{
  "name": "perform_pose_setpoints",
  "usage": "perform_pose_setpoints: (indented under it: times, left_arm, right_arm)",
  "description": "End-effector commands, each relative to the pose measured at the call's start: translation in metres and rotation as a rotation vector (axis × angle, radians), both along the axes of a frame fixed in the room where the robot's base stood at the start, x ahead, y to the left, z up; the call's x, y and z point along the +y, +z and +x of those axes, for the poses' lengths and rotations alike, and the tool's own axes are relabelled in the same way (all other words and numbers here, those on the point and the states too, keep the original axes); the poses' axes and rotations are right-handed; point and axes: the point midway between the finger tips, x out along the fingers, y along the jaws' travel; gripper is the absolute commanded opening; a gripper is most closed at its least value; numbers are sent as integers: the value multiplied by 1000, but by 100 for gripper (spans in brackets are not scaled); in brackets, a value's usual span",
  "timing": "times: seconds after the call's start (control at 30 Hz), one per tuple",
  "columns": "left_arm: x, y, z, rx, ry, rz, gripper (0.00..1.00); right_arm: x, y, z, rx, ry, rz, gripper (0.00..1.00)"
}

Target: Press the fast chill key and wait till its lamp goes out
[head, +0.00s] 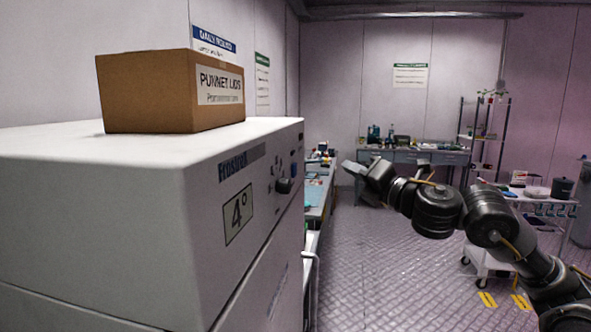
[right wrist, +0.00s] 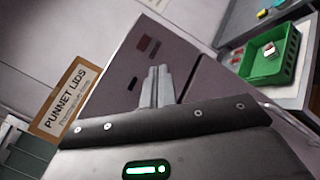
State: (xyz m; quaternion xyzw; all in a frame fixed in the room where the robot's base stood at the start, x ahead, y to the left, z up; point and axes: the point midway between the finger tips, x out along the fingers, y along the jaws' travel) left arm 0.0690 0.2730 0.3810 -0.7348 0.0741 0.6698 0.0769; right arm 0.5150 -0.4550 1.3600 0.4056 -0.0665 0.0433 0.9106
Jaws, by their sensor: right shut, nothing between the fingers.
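The white fridge (head: 110,200) fills the left of the head view, with a "4°" label (head: 238,213) on its front. Its control panel (head: 284,170) is seen at a steep slant, with a dark knob (head: 284,186) and small keys too small to tell apart. In the right wrist view the fridge front (right wrist: 185,60) lies beyond my fingers, with a dark red rectangle (right wrist: 144,43) and dark slots on it. I cannot tell which is the fast chill key or whether its lamp is lit. My right gripper (head: 352,168) is shut and empty, apart from the panel. My left gripper is out of view.
A cardboard box labelled "PUNNET LIDS" (head: 150,92) stands on the fridge; it also shows in the right wrist view (right wrist: 50,118). A green basket (right wrist: 270,62) sits on a side bench. A white cart (head: 490,262) stands at right. The floor between is clear.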

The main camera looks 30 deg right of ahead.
Motion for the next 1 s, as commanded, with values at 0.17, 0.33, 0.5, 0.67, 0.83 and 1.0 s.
perform_pose_setpoints:
  times: [0.17, 0.33, 0.5, 0.67, 0.83, 1.0]
  left_arm:
    - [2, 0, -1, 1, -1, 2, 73]
    - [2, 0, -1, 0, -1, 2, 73]
    - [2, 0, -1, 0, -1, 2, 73]
    - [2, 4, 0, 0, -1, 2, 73]
    - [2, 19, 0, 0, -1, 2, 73]
    - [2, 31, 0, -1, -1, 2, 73]
  right_arm:
    - [9, -11, -10, 10, -48, -171, 0]
    - [7, -11, -9, 9, -60, -196, 0]
    - [7, -11, -9, 9, -59, -193, 0]
    - [9, -9, -7, 9, -59, -190, 0]
    - [18, -6, 4, 7, -58, -185, 0]
    - [36, -8, 21, 7, -57, -184, 0]
